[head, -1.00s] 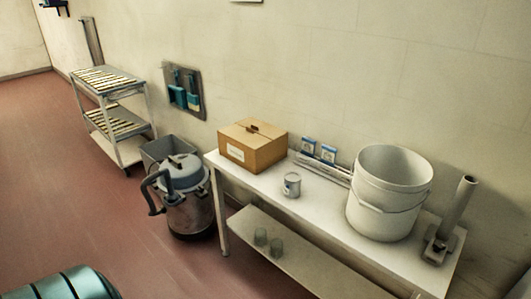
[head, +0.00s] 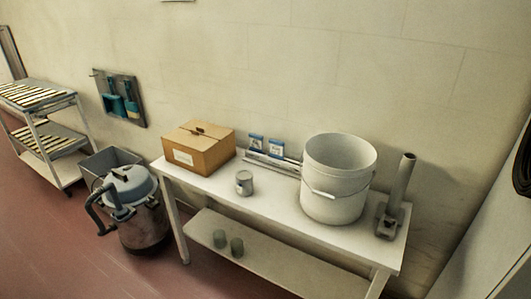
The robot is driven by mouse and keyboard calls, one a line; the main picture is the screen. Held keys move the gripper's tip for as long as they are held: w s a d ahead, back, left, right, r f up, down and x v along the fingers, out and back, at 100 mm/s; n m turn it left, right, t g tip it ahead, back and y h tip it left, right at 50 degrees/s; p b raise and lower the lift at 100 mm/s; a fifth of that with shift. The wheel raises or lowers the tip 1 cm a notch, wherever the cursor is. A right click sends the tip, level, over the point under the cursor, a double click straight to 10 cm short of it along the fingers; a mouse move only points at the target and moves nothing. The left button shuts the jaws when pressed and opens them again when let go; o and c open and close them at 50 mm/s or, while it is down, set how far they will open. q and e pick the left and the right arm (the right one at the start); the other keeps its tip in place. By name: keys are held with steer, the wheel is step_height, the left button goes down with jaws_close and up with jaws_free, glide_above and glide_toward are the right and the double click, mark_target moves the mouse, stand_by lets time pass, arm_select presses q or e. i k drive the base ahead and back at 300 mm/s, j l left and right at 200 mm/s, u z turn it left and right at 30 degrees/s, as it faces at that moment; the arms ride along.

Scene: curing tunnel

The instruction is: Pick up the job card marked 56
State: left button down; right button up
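Two small blue and white cards stand side by side at the back of the white table, against the wall, in the head view. The left card (head: 256,144) and the right card (head: 276,149) carry marks too small to read, so I cannot tell whether either is marked 56. They stand just behind a pale rail or holder (head: 270,162). Neither of my grippers is in view.
The white table (head: 215,192) holds a cardboard box (head: 199,148), a metal mug (head: 244,183), a large white bucket (head: 336,180) and a grey post on a base (head: 393,205). A vacuum cleaner (head: 137,215) stands left of it. Red floor (head: 60,245) is clear at lower left.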

mark_target(277, 147)
steer(key=i+j+z, duration=0.15)
steer(key=z, duration=0.55)
steer(key=i+j+z, duration=0.25)
steer(key=j, duration=0.15)
steer(key=j+z, duration=0.2)
steer(key=j, duration=0.25)
steer(key=i+j+z, duration=0.1)
steer(key=j+z, duration=0.15)
steer(key=j, duration=0.2)
steer(key=i+j, duration=0.1)
steer(key=j, duration=0.95)
steer(key=i+j, duration=0.15)
steer(key=j, duration=0.4)
steer(key=z, duration=0.05)
